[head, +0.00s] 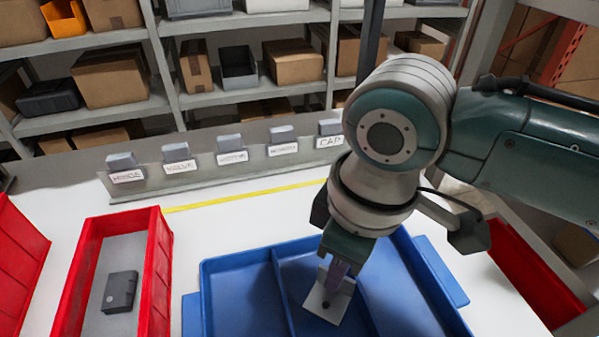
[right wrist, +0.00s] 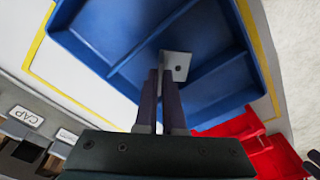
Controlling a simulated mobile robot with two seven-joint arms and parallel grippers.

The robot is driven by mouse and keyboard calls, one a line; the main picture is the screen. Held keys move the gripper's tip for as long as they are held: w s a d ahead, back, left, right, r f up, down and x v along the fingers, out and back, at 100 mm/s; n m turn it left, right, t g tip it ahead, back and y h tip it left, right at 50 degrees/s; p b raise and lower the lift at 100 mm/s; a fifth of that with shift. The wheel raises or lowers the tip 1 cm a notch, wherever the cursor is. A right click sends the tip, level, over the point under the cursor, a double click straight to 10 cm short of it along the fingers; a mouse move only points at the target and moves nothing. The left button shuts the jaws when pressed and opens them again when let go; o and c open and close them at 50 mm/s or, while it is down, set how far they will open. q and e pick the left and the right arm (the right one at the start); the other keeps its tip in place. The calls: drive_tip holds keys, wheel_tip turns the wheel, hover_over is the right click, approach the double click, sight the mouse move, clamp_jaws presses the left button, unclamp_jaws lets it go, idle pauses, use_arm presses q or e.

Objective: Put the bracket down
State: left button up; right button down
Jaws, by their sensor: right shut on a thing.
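The bracket (head: 325,304) is a pale grey plate with a dark round hole. My right gripper (head: 338,272) points down at the blue tray (head: 235,265) and is shut on the bracket. In the head view the bracket appears over the tray's middle compartment; I cannot tell whether it touches the tray floor. In the right wrist view the bracket (right wrist: 180,67) shows at the tips of the two dark fingers (right wrist: 160,78), with part of it hidden behind them. The tray (right wrist: 120,30) shows behind it, close to a divider. My left gripper is not in view.
A red bin (head: 158,265) left of the tray holds a dark grey part (head: 120,291); another red bin (head: 20,250) is further left. A dispenser row (head: 225,173) with labels, including HINGE, VALVE and CAP, stands behind.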

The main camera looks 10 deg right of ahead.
sight(329, 295)
drive_tip(key=shift+f+b, duration=0.3)
drive_tip(key=shift+f, duration=1.4)
drive_tip(key=shift+f, duration=0.15)
drive_tip(key=c, duration=1)
unclamp_jaws()
